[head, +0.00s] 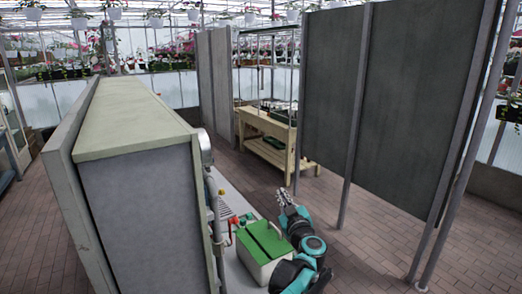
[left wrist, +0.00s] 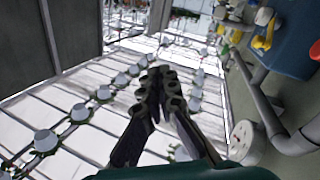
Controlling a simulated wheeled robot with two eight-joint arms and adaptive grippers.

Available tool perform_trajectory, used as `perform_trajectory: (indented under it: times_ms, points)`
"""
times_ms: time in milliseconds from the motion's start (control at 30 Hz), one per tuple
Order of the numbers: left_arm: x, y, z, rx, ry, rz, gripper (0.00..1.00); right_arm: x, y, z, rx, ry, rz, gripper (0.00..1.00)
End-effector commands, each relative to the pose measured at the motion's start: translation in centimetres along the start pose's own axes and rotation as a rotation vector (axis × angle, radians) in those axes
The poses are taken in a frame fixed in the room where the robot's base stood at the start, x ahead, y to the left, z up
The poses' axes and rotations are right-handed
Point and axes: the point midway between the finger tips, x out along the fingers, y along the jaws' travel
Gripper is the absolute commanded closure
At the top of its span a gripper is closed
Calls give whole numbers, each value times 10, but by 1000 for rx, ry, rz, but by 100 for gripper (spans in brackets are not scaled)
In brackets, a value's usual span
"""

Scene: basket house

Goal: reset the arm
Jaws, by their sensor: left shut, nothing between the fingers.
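My left arm is teal and black and comes up from the bottom of the head view. Its gripper (head: 287,198) is held in the air, close to a narrow pale counter (head: 232,194). In the left wrist view the two dark fingers (left wrist: 158,82) meet at their tips, shut with nothing between them. They point toward bright panels with rows of hanging pots (left wrist: 120,80). My right gripper is in neither view.
A pale box with a green top (head: 262,243) is beside my left arm. A large grey partition (head: 140,185) stands left. Dark upright panels (head: 395,100) on posts stand right. A wooden bench (head: 265,125) is behind. Brick floor (head: 365,240) lies open at the right.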

Motion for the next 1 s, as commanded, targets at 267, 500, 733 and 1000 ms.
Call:
perform_trajectory:
  times_ms: [267, 500, 733, 1000]
  points:
    - [-55, -27, -95, 99, -64, 392, 100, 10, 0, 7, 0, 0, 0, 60]
    - [-154, -123, -57, 276, -403, 479, 100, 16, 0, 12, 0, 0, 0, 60]
    - [-254, -261, 9, 403, -766, 286, 100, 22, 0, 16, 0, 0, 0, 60]
    - [-330, -368, 46, 456, -989, 29, 100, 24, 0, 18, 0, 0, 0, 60]
